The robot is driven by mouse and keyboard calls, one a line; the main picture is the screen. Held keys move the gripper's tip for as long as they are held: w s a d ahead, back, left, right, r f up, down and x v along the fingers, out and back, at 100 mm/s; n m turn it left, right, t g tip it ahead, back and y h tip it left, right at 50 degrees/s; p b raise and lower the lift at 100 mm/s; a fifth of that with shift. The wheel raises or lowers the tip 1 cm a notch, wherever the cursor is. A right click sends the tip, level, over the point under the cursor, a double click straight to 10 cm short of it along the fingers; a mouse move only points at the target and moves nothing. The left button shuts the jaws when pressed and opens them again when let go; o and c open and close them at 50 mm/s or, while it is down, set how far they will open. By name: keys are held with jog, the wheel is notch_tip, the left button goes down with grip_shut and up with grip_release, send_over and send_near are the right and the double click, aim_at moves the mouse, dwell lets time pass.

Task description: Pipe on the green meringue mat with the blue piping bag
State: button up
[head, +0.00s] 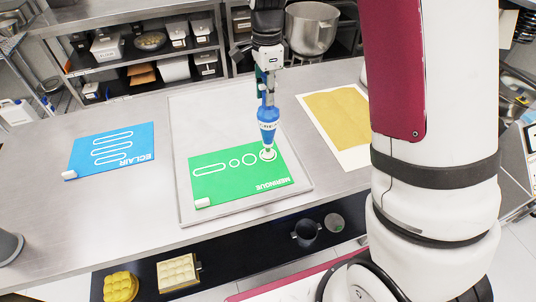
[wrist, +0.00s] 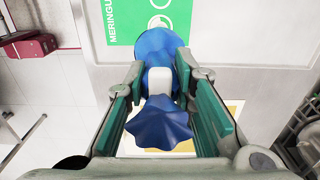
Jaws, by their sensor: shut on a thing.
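The green meringue mat (head: 240,176) lies on a metal tray (head: 186,204) on the steel table, with a white outlined bar and several circles printed on it. My gripper (head: 266,88) is shut on the blue piping bag (head: 268,114), which hangs nozzle down over the circle at the mat's far right end. A pale ring shows at that circle around the nozzle tip; I cannot tell whether the tip touches the mat. In the wrist view the bag (wrist: 160,122) sits between the green finger pads, and part of the mat (wrist: 135,20) shows beyond it.
A blue eclair mat (head: 112,150) lies on the table to the left. A yellow sheet on white paper (head: 338,118) lies to the right. Shelves with containers and a steel bowl (head: 312,28) stand behind. My arm fills the right side.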

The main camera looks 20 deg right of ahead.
jog(key=o, duration=0.3)
jog(key=shift+r+p, duration=0.35)
jog(key=shift+r, duration=1.95)
jog(key=shift+a, duration=0.1)
